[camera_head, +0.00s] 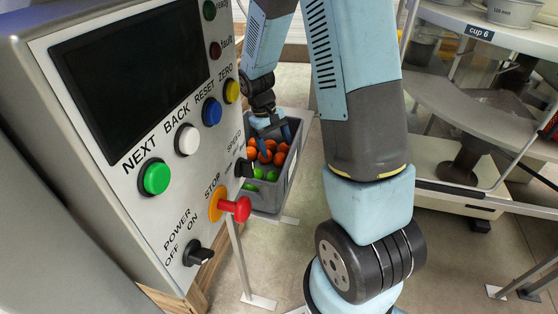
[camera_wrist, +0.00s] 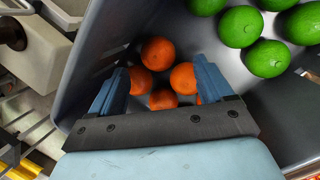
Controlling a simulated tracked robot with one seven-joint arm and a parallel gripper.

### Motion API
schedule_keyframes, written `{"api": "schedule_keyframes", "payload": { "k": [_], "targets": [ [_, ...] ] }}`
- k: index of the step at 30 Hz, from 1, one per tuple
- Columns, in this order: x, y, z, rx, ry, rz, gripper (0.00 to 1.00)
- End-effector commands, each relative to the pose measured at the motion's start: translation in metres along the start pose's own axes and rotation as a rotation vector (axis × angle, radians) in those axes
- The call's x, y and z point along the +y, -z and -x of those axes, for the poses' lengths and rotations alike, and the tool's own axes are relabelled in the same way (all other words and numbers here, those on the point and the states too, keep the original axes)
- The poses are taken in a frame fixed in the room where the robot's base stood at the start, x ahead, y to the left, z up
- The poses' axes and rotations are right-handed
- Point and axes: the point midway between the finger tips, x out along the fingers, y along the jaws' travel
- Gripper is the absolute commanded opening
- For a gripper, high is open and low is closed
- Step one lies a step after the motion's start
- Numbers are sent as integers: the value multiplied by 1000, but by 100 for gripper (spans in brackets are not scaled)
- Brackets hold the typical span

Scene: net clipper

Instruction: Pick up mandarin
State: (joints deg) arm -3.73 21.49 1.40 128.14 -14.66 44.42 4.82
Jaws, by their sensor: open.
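Several orange mandarins (camera_wrist: 159,54) lie in a grey crate (camera_wrist: 100,40). In the wrist view my gripper (camera_wrist: 160,72) is open over them, its two blue fingers reaching into the crate. One mandarin (camera_wrist: 183,77) is by the right finger and another (camera_wrist: 139,80) by the left finger. I cannot tell whether a finger touches fruit.
Several green fruits (camera_wrist: 240,27) lie in the same crate, right of the mandarins. The crate walls stand close around my fingers. A control panel (camera_head: 160,120) with buttons stands left of the crate in the head view. A shelf unit (camera_head: 490,90) stands at the right.

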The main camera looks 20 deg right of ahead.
Motion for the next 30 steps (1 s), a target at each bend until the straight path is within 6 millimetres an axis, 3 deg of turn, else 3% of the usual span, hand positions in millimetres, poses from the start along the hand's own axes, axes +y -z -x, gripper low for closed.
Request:
{"api": "schedule_keyframes", "payload": {
  "k": [9, 19, 30],
  "targets": [
    [2, -1, -42, -4, 1, 0, 80],
    [2, -3, -51, -9, 1, -1, 80],
    [4, -5, -52, -13, 0, -2, 45]
  ]
}}
